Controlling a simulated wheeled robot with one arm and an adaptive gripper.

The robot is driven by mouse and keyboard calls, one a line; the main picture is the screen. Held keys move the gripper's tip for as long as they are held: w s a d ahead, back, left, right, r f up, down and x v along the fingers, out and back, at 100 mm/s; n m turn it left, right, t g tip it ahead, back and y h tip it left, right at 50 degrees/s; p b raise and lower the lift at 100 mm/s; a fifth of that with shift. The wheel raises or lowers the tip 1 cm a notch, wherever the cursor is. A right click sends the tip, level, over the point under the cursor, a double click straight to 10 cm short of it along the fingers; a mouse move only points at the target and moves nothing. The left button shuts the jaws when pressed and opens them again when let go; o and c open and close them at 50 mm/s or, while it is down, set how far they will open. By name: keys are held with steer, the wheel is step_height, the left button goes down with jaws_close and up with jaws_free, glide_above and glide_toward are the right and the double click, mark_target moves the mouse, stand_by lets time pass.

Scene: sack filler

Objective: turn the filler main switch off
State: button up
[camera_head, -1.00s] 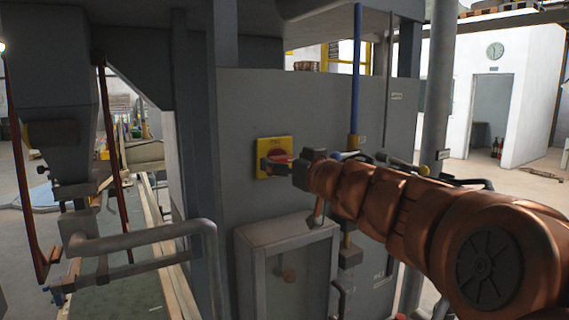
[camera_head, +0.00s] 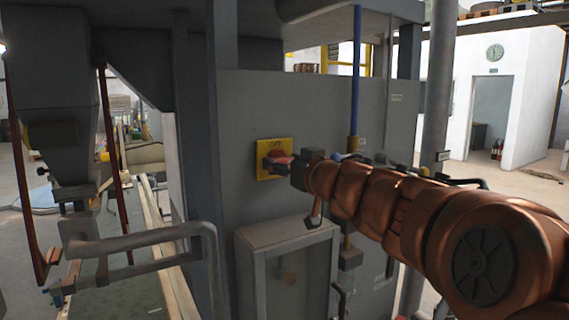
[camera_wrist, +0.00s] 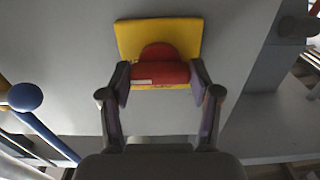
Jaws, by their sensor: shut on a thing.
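The filler main switch is a red rotary handle (camera_wrist: 160,73) on a yellow plate (camera_wrist: 128,40), fixed to the grey cabinet front. In the head view the yellow plate (camera_head: 263,171) sits left of my gripper (camera_head: 279,162), with part of the red handle hidden behind the fingers. In the wrist view my gripper (camera_wrist: 160,80) has one finger on each side of the red handle and is shut on it. The handle lies crosswise in that view, with a small pale mark on its left part.
A grey framed box (camera_head: 285,235) juts from the cabinet below the switch. A blue pipe (camera_head: 356,75) runs vertically to the right. A bent grey handrail (camera_head: 140,240) is at lower left. In the wrist view a blue rod with a round knob (camera_wrist: 25,97) is at left.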

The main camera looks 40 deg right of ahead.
stand_by(0.3)
steer(key=n, duration=0.4)
steer(key=shift+n+p, duration=0.35)
steer(key=shift+n, duration=0.05)
steer(key=shift+n+b, duration=2)
steer(key=shift+n, duration=4.5)
steer(key=o, duration=1.1)
